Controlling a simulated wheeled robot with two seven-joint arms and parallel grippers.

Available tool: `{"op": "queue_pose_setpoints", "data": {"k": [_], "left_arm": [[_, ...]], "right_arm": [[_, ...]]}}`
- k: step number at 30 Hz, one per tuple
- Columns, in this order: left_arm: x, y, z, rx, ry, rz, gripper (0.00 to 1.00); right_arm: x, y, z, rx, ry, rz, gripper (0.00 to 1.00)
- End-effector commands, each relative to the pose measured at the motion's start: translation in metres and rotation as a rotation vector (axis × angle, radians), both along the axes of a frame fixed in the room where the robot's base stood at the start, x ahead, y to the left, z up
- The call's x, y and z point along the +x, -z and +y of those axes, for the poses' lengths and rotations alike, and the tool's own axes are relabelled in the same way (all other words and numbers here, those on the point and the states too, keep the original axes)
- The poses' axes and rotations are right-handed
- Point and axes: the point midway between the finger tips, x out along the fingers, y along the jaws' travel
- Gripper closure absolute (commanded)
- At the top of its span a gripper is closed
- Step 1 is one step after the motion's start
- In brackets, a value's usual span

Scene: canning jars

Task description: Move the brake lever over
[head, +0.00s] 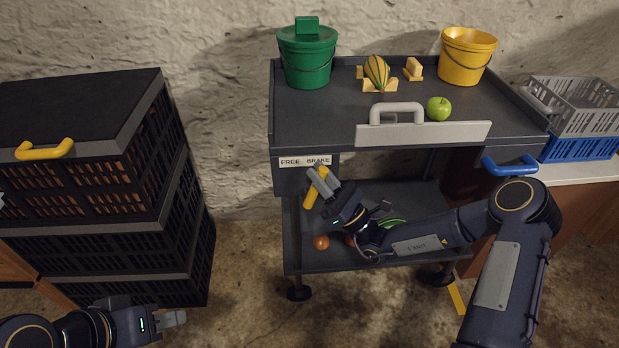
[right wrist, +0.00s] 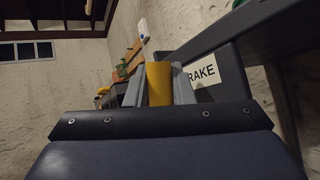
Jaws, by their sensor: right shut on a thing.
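The yellow brake lever (head: 312,194) is on the left front of the dark cart (head: 290,130), just under the white label (head: 305,161) reading "FREE" and "BRAKE". The lever slants, its upper end toward the right, under the "BRAKE" side. My right gripper (head: 322,183) is shut on the lever; in the right wrist view the yellow lever (right wrist: 159,84) sits between its two grey fingers. The fingers hide part of it. My left gripper (head: 174,318) is low at the left, away from the cart; its finger gap is not clear.
Black crates (head: 120,200) are stacked left of the cart. A green bucket (head: 307,60), yellow bucket (head: 465,55), striped melon (head: 377,72) and green apple (head: 439,108) are on the cart top. Grey and blue crates (head: 580,148) stand at right. Floor between stack and cart is clear.

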Motion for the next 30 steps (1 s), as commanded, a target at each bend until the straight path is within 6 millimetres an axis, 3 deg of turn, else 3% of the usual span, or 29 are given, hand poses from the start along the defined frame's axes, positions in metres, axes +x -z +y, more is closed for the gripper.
{"op": "queue_pose_setpoints", "data": {"k": [12, 29, 30], "left_arm": [[0.0, 0.004, 0.0, 0.0, 0.0, 0.0, 0.64], [0.0, 0.005, 0.0, 0.0, 0.0, 0.0, 0.64], [0.0, 0.005, 0.0, 0.0, 0.0, 0.0, 0.64]], "right_arm": [[0.0, 0.01, -0.019, 0.205, 0.001, 0.003, 1.0], [0.0, 0.011, -0.021, 0.238, 0.0, 0.003, 1.0], [0.0, 0.011, -0.021, 0.238, 0.0, 0.003, 0.77]]}}
